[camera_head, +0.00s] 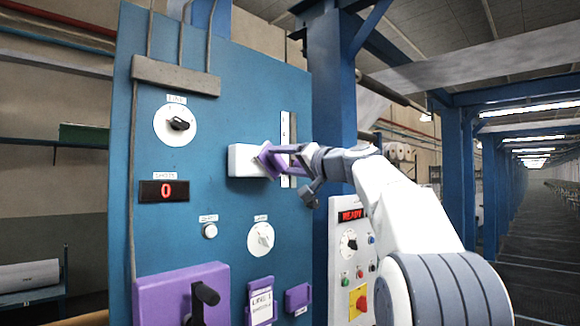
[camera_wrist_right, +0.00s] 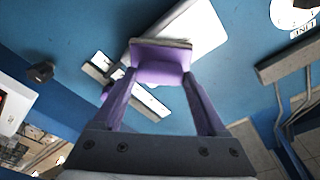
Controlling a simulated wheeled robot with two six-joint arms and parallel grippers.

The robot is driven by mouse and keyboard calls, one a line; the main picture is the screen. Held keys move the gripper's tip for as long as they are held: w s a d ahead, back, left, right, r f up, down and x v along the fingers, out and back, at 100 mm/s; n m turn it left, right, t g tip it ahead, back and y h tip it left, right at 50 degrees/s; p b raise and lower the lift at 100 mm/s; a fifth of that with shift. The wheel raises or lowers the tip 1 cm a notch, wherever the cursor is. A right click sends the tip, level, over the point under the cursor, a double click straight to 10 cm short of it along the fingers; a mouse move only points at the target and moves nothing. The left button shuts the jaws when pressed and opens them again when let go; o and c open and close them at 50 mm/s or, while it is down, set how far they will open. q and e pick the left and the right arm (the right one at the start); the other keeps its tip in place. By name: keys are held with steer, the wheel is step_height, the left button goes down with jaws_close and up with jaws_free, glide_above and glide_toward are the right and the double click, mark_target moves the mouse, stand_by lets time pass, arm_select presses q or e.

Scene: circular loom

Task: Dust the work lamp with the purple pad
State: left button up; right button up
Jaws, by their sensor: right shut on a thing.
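My right gripper (camera_head: 280,158) reaches in from the right and is shut on the purple pad (camera_head: 267,160). In the right wrist view the pad (camera_wrist_right: 160,62) sits between the purple fingers of the gripper (camera_wrist_right: 160,82), with a thin greyish-brown layer along its far edge. A white box-shaped fitting (camera_head: 243,160), apparently the work lamp, sticks out from the blue panel. The pad is at its right end and looks in contact, though a small gap cannot be ruled out. The white fitting (camera_wrist_right: 200,35) lies just beyond the pad in the wrist view. My left gripper is not in view.
The blue panel (camera_head: 225,100) carries a dial (camera_head: 175,125), a red display (camera_head: 164,190), a white slotted strip (camera_head: 288,130) and a purple box (camera_head: 160,300) with a black lever. A blue post (camera_head: 333,90) and a control box (camera_head: 350,255) stand close to my right arm.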

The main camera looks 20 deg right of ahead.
steer(key=s+a+b, duration=0.1)
steer(key=a, duration=0.1)
steer(key=s+a+b, duration=0.1)
steer(key=a, duration=0.2)
steer(key=s+a+b, duration=0.1)
steer(key=a, duration=0.2)
steer(key=shift+a, duration=0.2)
stand_by(0.5)
steer(key=shift+d+r+b+v, duration=0.15)
steer(key=shift+b+v, duration=0.6)
steer(key=shift+v, duration=0.75)
steer(key=shift+d+r+b+v, duration=0.1)
steer(key=shift+b+v, duration=0.65)
steer(key=shift+v, duration=0.7)
